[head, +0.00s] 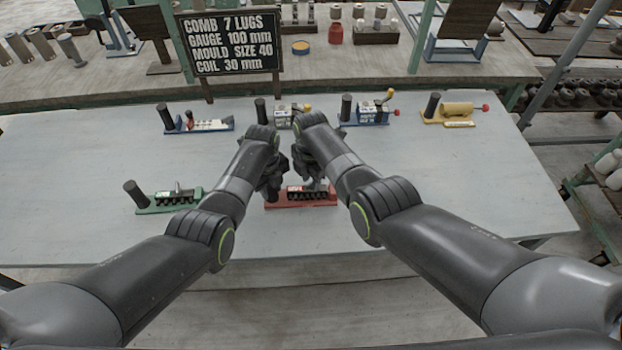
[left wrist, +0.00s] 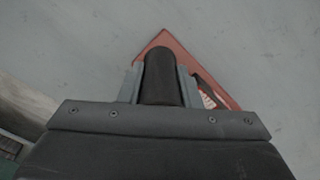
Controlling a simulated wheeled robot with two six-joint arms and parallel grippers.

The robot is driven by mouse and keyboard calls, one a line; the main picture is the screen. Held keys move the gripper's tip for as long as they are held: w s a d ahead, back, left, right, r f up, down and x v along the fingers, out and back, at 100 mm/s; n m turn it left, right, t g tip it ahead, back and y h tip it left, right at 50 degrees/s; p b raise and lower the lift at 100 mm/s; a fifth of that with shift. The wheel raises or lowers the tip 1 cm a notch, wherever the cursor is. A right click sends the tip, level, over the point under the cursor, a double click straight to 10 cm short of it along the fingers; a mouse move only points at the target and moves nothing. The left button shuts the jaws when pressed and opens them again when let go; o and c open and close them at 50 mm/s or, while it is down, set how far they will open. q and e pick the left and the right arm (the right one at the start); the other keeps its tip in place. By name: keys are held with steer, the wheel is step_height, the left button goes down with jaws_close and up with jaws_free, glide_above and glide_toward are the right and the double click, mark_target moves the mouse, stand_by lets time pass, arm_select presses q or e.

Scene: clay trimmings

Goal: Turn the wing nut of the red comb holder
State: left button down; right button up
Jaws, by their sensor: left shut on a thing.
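The red comb holder (head: 300,201) lies near the front middle of the table in the head view. Its row of dark comb lugs and a small white-and-red label show between my grippers. My left gripper (head: 268,188) is at the holder's left end. In the left wrist view, its two fingers are shut on the holder's black upright handle (left wrist: 160,80), above the pointed end of the red base (left wrist: 165,39). My right gripper (head: 317,184) is over the right part of the holder. Its fingertips are small and dark there. The wing nut cannot be made out, perhaps hidden by this gripper.
A green comb holder (head: 170,205) lies to the left. A blue-and-white one (head: 205,127), another blue one (head: 364,118) and a yellow one (head: 455,111) stand in the back row, with one partly behind my arms. A black sign (head: 230,45) stands behind. The right table area is clear.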

steer(key=shift+f, duration=0.3)
jaws_close()
